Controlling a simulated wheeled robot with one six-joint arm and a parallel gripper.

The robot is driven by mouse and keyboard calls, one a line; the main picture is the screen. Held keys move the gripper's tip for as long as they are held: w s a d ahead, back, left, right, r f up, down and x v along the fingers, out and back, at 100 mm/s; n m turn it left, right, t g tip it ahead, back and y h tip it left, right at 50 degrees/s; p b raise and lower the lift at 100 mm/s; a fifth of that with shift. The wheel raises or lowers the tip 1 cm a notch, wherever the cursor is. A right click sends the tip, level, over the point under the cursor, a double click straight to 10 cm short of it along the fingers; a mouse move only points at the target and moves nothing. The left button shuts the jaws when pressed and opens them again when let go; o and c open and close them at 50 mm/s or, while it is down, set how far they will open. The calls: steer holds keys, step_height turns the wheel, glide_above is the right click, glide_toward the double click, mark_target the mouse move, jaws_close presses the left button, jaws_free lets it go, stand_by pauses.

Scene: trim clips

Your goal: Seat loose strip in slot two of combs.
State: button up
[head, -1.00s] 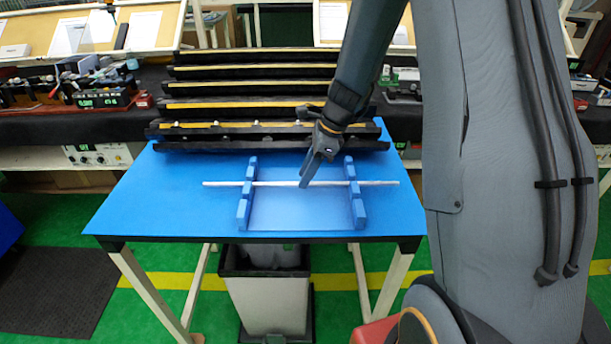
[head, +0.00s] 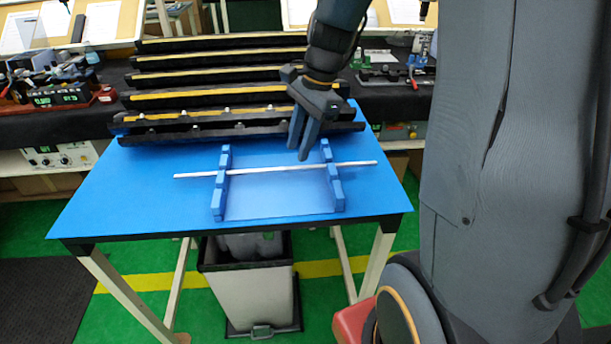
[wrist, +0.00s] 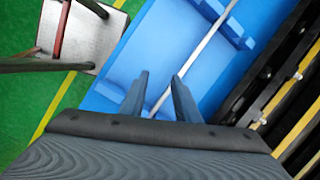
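The loose strip (head: 270,169) is a thin pale rod lying left to right across two blue combs, the left comb (head: 219,195) and the right comb (head: 336,190). Its ends stick out past both combs. It appears to rest in a middle gap of each comb; how deep it sits cannot be told. My gripper (head: 298,156) is above the strip, nearer the right comb, its fingertips apart from it. In the wrist view, my gripper (wrist: 159,77) has its two fingers spread, with the strip (wrist: 205,42) running beneath, between them. It holds nothing.
The combs stand on a blue table (head: 110,205). Behind them, several black racks with yellow strips (head: 180,97) rise in steps close to my gripper. A bin (head: 250,295) stands under the table. The table's left side is clear.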

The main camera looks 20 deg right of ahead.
steer(key=s+a+f+n+h, duration=0.1)
steer(key=s+f+n, duration=0.1)
steer(key=s+n, duration=0.4)
steer(key=s+a+f+n+h, duration=0.1)
steer(key=s+f+n, duration=0.1)
steer(key=s+n, duration=0.4)
steer(key=shift+s+a+n+t+h, duration=0.3)
steer(key=shift+s+a+n+h, duration=0.1)
steer(key=shift+n, duration=1.3)
